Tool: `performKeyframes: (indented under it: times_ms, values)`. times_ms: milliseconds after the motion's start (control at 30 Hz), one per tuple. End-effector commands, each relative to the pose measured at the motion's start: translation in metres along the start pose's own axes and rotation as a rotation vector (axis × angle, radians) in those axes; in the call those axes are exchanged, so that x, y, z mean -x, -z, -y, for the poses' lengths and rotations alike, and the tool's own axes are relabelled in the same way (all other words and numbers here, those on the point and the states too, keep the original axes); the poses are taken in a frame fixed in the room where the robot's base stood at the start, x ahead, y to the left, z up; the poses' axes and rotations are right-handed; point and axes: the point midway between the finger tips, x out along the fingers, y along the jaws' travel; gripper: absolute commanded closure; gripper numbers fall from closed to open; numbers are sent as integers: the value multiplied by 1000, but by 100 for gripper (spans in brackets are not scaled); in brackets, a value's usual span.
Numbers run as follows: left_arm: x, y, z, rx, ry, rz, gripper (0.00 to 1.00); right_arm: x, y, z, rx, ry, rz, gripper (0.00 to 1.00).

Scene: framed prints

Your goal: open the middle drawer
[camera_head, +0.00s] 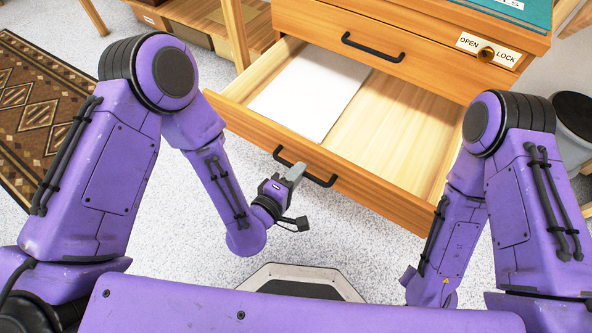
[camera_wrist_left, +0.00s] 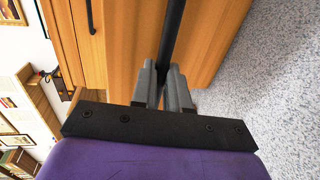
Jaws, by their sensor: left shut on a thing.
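The wooden drawer (camera_head: 372,190) below the top one is pulled well out of the cabinet (camera_head: 440,45). Its black bar handle (camera_head: 318,181) is on the front panel. My left gripper (camera_head: 295,173) is shut on the left part of this handle. In the left wrist view the handle (camera_wrist_left: 173,35) runs between the two grey fingers (camera_wrist_left: 163,85). My right arm reaches down at the right, and its gripper is not visible.
A white paper stack (camera_head: 311,92) lies in the open drawer. The top drawer (camera_head: 400,55) is shut, with an OPEN/LOCK label (camera_head: 487,50) at its right. A patterned rug (camera_head: 40,120) lies at left and a dark-topped bin (camera_head: 574,115) stands at right. Speckled floor shows before the drawer.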

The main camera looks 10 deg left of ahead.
Motion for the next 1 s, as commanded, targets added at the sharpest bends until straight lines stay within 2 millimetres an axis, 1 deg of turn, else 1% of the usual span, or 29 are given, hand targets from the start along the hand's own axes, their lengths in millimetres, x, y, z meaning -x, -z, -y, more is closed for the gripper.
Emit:
performKeyframes:
  times_ms: [67,100,167,433,533,667,700,833,867,900,1000]
  values:
    - [0,0,0,-1,1,0,100,0,0,0,0,0,0,100]
    - [0,0,0,-1,1,0,79,0,0,0,0,0,0,100]
    - [0,0,0,0,1,0,60,0,0,0,0,0,0,100]
    - [1,0,0,0,0,-1,60,0,0,0,0,0,0,100]
    - [8,0,0,0,2,1,60,1,0,0,0,0,0,100]
    - [35,0,0,-1,5,2,60,4,2,0,0,0,0,100]
    - [45,-1,0,-1,5,3,60,4,2,0,0,0,0,100]
    - [78,0,1,-2,5,3,60,4,1,0,0,0,0,100]
    - [84,0,1,-1,6,3,60,4,1,0,0,0,0,100]
    - [89,-1,-1,-3,3,5,60,8,3,-1,0,0,0,100]
    - [100,0,-1,-2,2,3,60,11,4,-1,0,0,0,100]
